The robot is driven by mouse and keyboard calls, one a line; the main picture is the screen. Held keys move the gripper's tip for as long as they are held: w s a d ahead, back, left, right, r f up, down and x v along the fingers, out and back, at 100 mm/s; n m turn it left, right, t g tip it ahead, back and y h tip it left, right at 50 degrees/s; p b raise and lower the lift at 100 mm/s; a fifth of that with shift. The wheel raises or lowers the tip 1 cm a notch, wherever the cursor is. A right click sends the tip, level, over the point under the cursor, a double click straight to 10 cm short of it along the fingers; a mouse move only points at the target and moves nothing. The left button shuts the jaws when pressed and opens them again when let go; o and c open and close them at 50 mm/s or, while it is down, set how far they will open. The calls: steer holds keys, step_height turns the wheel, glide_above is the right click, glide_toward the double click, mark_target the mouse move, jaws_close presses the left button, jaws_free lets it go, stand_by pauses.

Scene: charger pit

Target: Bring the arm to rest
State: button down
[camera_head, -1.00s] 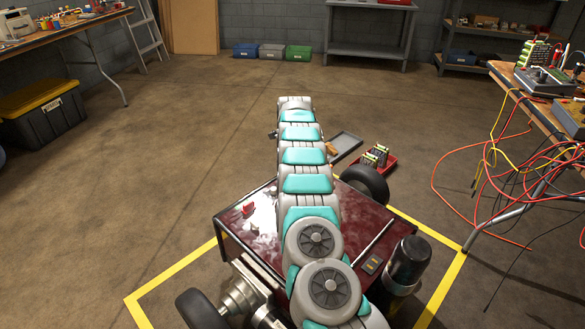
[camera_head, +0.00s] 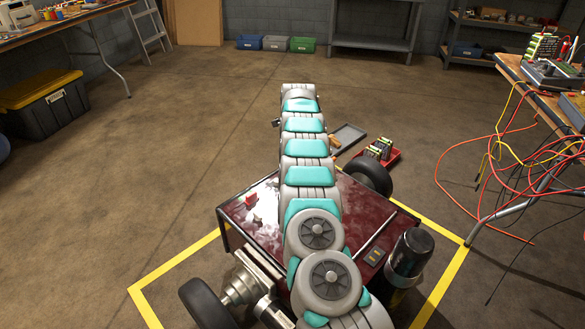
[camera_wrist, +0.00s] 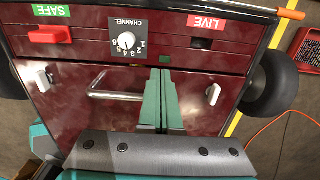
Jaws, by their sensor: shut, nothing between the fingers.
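My arm (camera_head: 306,148) stretches straight out over a dark red wheeled cart (camera_head: 250,228) in the head view. My gripper is hidden there behind the arm. In the wrist view my gripper (camera_wrist: 161,72) has its teal fingers together and empty. It is in front of the cart's dark red panel, beside a metal handle (camera_wrist: 93,90); whether it touches the panel I cannot tell. The panel also shows a channel dial (camera_wrist: 126,41), a red switch (camera_wrist: 50,35) by the green SAFE label (camera_wrist: 51,11), and a red LIVE label (camera_wrist: 206,22).
Yellow floor lines (camera_head: 180,267) surround the cart. A grey tray (camera_head: 349,137) and a red tray with battery-like packs (camera_head: 380,150) lie beyond it. A bench with loose red and yellow cables (camera_head: 520,150) stands at right. The floor at left is open.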

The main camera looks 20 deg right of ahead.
steer(key=s+a+r+n+y, duration=0.1)
steer(key=s+a+r+n, duration=0.4)
steer(key=r, duration=0.3)
steer(key=s+a+r+n, duration=0.4)
steer(key=r, duration=0.4)
steer(key=s+a+r+n+g, duration=0.1)
steer(key=s+a+r+n, duration=0.25)
steer(key=s, duration=0.35)
steer(key=s+a+r+n, duration=0.25)
steer(key=s+n, duration=0.25)
steer(key=s, duration=0.3)
steer(key=s+f+n, duration=0.1)
steer(key=s+n, duration=0.5)
steer(key=s, duration=1.1)
steer(key=s+f+n+g+h, duration=0.1)
steer(key=s+n, duration=0.6)
steer(key=s, duration=1.1)
steer(key=shift+f, duration=0.7)
steer(key=shift+s+d+f, duration=0.1)
